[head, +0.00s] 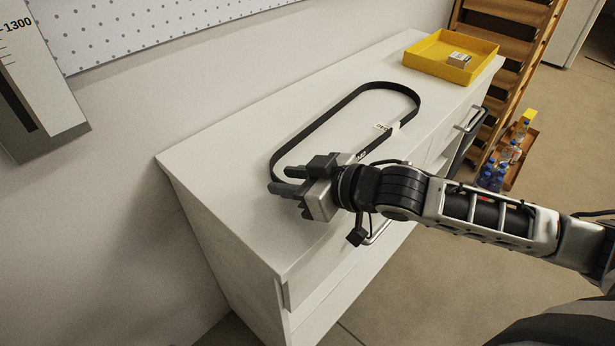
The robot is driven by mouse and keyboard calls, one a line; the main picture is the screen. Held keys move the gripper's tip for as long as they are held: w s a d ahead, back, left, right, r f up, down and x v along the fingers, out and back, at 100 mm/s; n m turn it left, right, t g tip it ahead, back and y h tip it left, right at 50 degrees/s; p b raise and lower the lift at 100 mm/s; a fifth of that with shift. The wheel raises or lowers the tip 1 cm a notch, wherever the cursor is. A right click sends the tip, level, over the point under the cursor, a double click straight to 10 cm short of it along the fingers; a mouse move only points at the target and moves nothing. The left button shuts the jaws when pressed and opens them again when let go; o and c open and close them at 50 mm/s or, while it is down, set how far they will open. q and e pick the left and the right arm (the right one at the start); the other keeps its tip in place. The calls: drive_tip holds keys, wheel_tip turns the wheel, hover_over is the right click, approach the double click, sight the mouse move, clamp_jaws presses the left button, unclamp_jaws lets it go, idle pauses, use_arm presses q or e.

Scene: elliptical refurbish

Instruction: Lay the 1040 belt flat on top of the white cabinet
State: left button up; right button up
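The black belt (335,104) lies as a long oval loop on top of the white cabinet (215,155), with its band on edge. A small white label (382,126) is on its right side, and more white marking shows nearer my gripper. My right gripper (281,180) is at the near end of the loop, low over the cabinet top. Its two fingers point left and are apart. The near end of the belt is partly hidden behind the fingers, and I cannot tell whether they touch it. My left gripper is out of view.
A yellow tray (412,61) with a small box (459,60) stands at the cabinet's far end. A wall with a white pegboard (130,25) runs along the left. A wooden ladder-like rack (513,48) and bottles (497,176) are at right. The cabinet's near left top is clear.

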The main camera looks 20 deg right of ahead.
drive_tip(key=v, duration=0.8)
drive_tip(key=shift+s+d, duration=0.15)
drive_tip(key=shift+s, duration=0.1)
drive_tip(key=shift+p+v, duration=0.65)
drive_tip(key=shift+v, duration=0.4)
use_arm(q)
drive_tip(key=p, duration=0.2)
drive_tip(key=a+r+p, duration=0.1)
drive_tip(key=p, duration=0.1)
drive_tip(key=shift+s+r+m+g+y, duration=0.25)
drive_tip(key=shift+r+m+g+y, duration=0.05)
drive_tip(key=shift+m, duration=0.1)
use_arm(e)
drive_tip(key=v, duration=0.5)
drive_tip(key=shift+d+r, duration=0.1)
drive_tip(key=shift+d, duration=0.05)
drive_tip(key=shift+s, duration=0.15)
